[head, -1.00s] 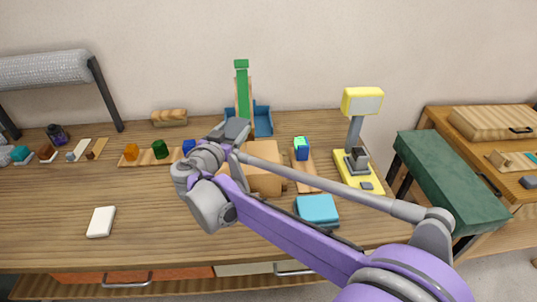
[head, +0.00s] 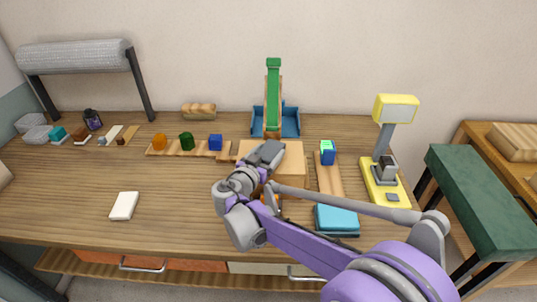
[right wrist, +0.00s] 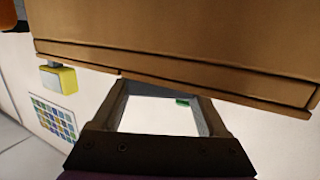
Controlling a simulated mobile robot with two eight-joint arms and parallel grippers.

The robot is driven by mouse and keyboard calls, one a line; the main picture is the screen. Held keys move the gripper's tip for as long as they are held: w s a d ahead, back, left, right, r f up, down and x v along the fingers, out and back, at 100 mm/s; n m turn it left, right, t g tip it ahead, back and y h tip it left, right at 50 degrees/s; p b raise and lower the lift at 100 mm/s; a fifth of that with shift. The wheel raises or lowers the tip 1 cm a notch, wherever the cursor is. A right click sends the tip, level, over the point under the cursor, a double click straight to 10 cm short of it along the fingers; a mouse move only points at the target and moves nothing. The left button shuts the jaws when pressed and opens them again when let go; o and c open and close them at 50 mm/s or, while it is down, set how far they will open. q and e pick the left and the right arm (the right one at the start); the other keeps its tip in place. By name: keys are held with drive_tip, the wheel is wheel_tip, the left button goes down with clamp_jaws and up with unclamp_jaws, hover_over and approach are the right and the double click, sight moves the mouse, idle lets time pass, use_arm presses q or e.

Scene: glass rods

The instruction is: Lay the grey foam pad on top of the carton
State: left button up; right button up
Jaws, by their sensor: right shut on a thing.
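The carton (head: 291,160) is a plain brown box in the middle of the table, partly hidden behind my right arm. Its brown side and edge fill the top of the right wrist view (right wrist: 180,45). My right gripper (head: 258,162) is over the carton's left part, shut on a dark grey piece (head: 271,150) that appears to be the grey foam pad. I cannot tell whether it touches the carton. The wrist view shows the fingers (right wrist: 163,98) spread with a bright area between them; the pad's outline is unclear there. My left gripper is not in view.
Behind the carton stands a green upright in a blue tray (head: 289,124). To its right are a board with a blue-green block (head: 327,152), a yellow lamp device (head: 385,178) and teal boxes (head: 337,218). Colored blocks stand left. Table space around the white slab (head: 124,206) is open.

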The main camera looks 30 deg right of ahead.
drive_tip(key=shift+f, duration=0.25)
drive_tip(key=o, duration=1.2)
drive_tip(key=shift+r, duration=0.25)
drive_tip(key=v, duration=1.2)
drive_tip(key=shift+f, duration=0.1)
